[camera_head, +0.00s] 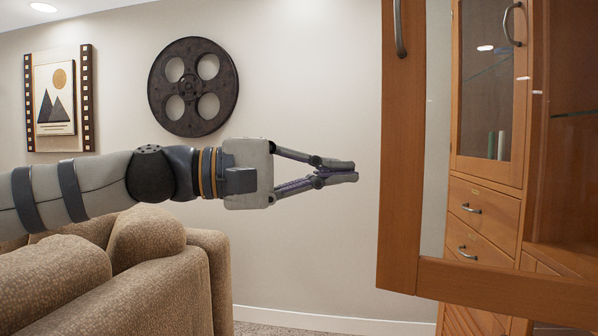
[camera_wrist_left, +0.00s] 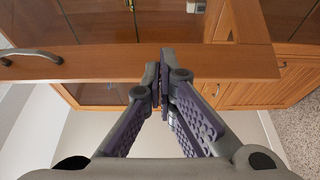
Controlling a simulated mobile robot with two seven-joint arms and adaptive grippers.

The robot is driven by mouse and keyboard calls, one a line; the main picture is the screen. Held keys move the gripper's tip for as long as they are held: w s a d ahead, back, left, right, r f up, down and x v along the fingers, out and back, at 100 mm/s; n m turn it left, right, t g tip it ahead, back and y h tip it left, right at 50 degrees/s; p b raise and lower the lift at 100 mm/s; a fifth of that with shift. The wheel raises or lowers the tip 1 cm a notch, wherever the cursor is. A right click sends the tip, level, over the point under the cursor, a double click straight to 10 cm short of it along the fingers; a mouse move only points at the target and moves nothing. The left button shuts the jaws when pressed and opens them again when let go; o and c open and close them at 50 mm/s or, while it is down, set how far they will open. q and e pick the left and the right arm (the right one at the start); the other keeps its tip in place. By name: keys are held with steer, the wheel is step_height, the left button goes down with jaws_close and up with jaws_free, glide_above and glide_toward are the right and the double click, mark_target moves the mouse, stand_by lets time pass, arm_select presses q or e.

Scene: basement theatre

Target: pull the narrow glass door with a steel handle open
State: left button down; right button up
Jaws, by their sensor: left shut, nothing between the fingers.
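A wood-framed glass door (camera_head: 402,140) stands swung out from the cabinet in the right foreground of the head view. Its steel handle (camera_head: 399,28) is at the top of the near stile. My left gripper (camera_head: 354,172) is shut and empty, left of that stile and lower than the handle. In the left wrist view the door frame (camera_wrist_left: 220,62) crosses behind my fingertips (camera_wrist_left: 163,58), and the handle (camera_wrist_left: 30,57) lies off to the left. I cannot tell whether the fingertips touch the frame. My right gripper is not in view.
The cabinet has another glass door (camera_head: 490,90), closed, with its own handle (camera_head: 513,24), and drawers (camera_head: 483,205) below. A brown sofa (camera_head: 150,270) stands under my left arm. A film reel (camera_head: 193,87) and framed picture (camera_head: 58,98) hang on the wall.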

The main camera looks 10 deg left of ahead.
arm_select(q)
steer(key=s+d, duration=0.2)
steer(key=s, duration=0.1)
steer(key=shift+s, duration=0.1)
stand_by(0.6)
steer(key=shift+d+p, duration=0.1)
steer(key=shift+p, duration=0.2)
stand_by(0.9)
